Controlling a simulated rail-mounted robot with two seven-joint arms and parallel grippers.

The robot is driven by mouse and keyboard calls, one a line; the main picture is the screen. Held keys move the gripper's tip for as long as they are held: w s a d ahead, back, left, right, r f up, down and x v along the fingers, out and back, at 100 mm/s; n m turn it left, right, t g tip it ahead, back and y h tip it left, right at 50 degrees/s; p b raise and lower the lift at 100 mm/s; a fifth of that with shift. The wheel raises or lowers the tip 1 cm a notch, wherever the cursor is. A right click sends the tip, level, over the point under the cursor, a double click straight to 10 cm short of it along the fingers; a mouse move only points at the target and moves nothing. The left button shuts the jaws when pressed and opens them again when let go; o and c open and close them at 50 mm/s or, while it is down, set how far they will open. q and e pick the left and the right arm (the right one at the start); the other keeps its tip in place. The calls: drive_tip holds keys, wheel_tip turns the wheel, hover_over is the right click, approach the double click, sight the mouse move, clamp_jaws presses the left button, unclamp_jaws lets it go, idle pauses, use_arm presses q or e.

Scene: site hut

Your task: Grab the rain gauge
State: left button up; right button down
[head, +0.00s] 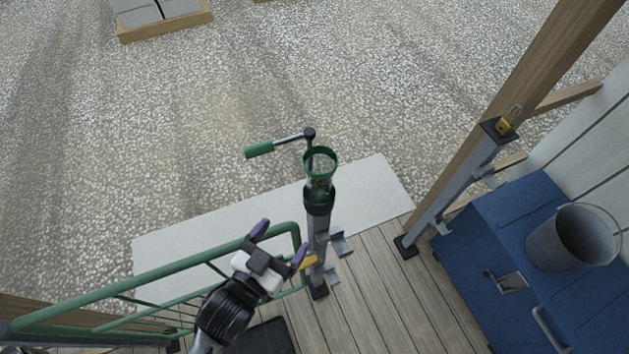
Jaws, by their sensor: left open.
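The rain gauge (320,163) is a clear cup with a green rim, seen from above. It sits in a dark collar at the top of a grey post (313,240). My left gripper (281,243) is open, with its two purple-tipped fingers apart and nothing seen between them. It is below and to the left of the gauge in the picture, near the post and the green gate, and apart from the gauge. My right gripper is out of view.
A crank with a green grip (259,150) sticks out left beside the gauge. A green tubular gate (160,273) spans the lower left. A blue chest (480,245) bearing a grey bucket (570,240) and a wooden post stand at right. Gravel lies beyond.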

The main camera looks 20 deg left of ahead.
sight(312, 193)
use_arm(q)
drive_tip(key=shift+t, duration=0.4)
drive_tip(key=w, duration=0.3)
drive_tip(key=w+d+r+p, duration=0.1)
drive_tip(key=w, duration=0.1)
drive_tip(key=w+p, duration=0.1)
drive_tip(key=w, duration=0.2)
drive_tip(key=shift+w+d+r, duration=0.2)
drive_tip(key=shift+w+r, duration=0.05)
drive_tip(key=shift+w, duration=0.05)
drive_tip(key=w+p, duration=0.1)
drive_tip(key=w, duration=0.1)
drive_tip(key=w+p, duration=0.1)
drive_tip(key=w, duration=0.1)
drive_tip(key=shift+w+d+r, duration=0.15)
drive_tip(key=shift+d+r, duration=0.05)
drive_tip(key=shift+w+f, duration=0.1)
drive_tip(key=shift+w, duration=0.35)
drive_tip(key=c, duration=1)
